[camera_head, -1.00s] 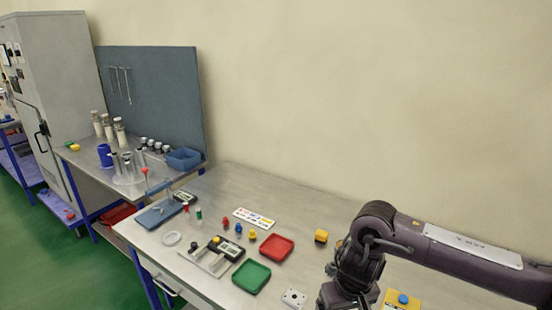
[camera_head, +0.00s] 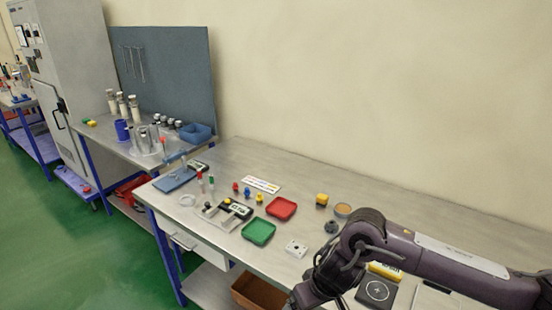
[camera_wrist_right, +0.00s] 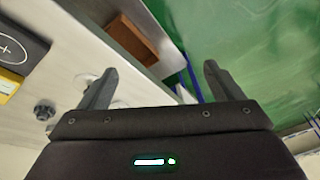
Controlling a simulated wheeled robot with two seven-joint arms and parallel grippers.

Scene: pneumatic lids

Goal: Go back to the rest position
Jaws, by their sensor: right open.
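My right arm (camera_head: 440,262) comes in from the right in the head view, over the front right of the workbench. Its gripper is not clearly seen there, being at or below the bottom edge. In the right wrist view my right gripper (camera_wrist_right: 158,85) is open, its two dark fingers wide apart with nothing between them. It points past the bench's front edge, with the green floor (camera_wrist_right: 230,40) and a brown bin (camera_wrist_right: 133,38) beyond. My left gripper is in neither view.
On the workbench (camera_head: 330,173) stand a red tray (camera_head: 281,208), a green tray (camera_head: 258,232), small red, blue and yellow pieces, a yellow block (camera_head: 321,200) and a dark device (camera_head: 376,291). A brown bin (camera_head: 262,291) sits below. Green floor (camera_head: 110,265) is clear at left.

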